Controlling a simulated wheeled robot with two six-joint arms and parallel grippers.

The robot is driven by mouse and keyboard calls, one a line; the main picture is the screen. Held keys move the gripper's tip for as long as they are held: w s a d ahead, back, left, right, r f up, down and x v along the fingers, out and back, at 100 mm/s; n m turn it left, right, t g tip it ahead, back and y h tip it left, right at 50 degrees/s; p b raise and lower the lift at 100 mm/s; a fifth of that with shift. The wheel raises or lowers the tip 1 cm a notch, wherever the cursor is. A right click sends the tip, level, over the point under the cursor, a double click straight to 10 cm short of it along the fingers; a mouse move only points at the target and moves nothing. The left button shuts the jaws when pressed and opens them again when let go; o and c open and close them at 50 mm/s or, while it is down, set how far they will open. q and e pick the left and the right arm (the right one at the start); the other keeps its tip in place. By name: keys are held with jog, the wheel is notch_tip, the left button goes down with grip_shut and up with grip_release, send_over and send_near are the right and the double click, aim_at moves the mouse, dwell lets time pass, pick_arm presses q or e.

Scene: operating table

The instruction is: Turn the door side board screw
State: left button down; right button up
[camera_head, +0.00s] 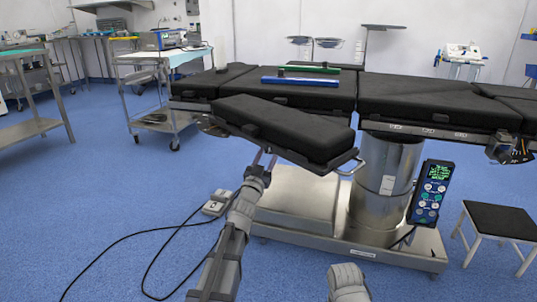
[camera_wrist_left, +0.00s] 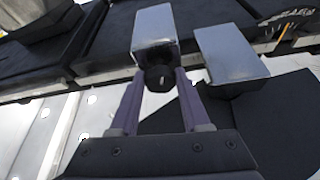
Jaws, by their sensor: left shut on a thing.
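The side board (camera_head: 285,130) is a black padded board angled out from the near side of the operating table. My left gripper (camera_head: 265,160) reaches up from below to the underside of this board's near edge. In the left wrist view, my left gripper's two fingers (camera_wrist_left: 158,88) are shut on a dark round screw knob (camera_wrist_left: 159,77). The knob sits under a shiny metal block (camera_wrist_left: 155,30). In the head view the knob is too small to make out.
The operating table (camera_head: 420,97) stands on a steel column (camera_head: 385,185) with a wide base. A handheld control (camera_head: 430,192) hangs on its right. A black-topped stool (camera_head: 500,220) stands at right. Cables and a foot pedal (camera_head: 216,203) lie on the blue floor.

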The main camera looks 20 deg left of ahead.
pick_arm(q)
jog(key=shift+c, duration=1.8)
grip_release()
jog(key=b+v, duration=0.3)
jog(key=v, duration=0.4)
jog(key=shift+s, duration=0.4)
jog(key=shift+f, duration=0.1)
